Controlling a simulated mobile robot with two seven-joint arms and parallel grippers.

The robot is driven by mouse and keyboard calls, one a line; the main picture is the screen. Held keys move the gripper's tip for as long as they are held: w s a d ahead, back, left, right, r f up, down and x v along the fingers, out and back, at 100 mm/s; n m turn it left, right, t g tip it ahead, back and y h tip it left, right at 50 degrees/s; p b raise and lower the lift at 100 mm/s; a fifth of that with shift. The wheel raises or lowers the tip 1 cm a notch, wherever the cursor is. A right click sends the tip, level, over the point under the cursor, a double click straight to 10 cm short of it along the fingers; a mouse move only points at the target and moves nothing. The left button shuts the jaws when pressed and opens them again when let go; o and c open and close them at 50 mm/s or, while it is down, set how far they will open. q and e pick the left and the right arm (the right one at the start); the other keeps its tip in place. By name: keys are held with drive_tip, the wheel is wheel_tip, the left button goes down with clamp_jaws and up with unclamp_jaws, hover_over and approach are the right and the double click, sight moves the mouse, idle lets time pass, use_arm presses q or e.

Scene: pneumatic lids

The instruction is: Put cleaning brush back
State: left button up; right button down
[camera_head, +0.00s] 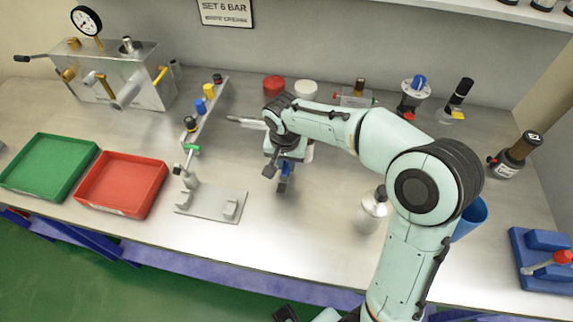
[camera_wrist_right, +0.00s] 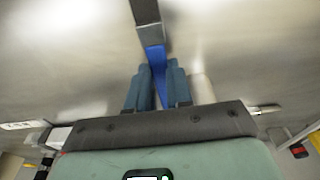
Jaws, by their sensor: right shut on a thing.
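The cleaning brush has a blue handle (camera_wrist_right: 157,62) and a dark grey part beyond it, seen in the right wrist view. My right gripper (camera_wrist_right: 156,85) is shut on the blue handle, with a finger on each side. In the head view the right gripper (camera_head: 285,180) points down over the middle of the bench, and a little of the blue brush (camera_head: 284,184) shows at its fingers. My arm hides part of the gripper. I cannot tell whether the brush touches the bench.
A grey fixture plate (camera_head: 210,203) stands left of the gripper, with a red tray (camera_head: 122,184) and a green tray (camera_head: 49,166) beyond. A bottle (camera_head: 372,212) and a blue cup (camera_head: 472,217) stand to the right. A red-capped jar (camera_head: 274,88) is behind.

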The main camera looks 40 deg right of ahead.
drive_tip(key=shift+f, duration=0.65)
drive_tip(key=shift+f, duration=0.25)
drive_tip(key=c, duration=1)
unclamp_jaws()
drive_tip(key=shift+r, duration=0.15)
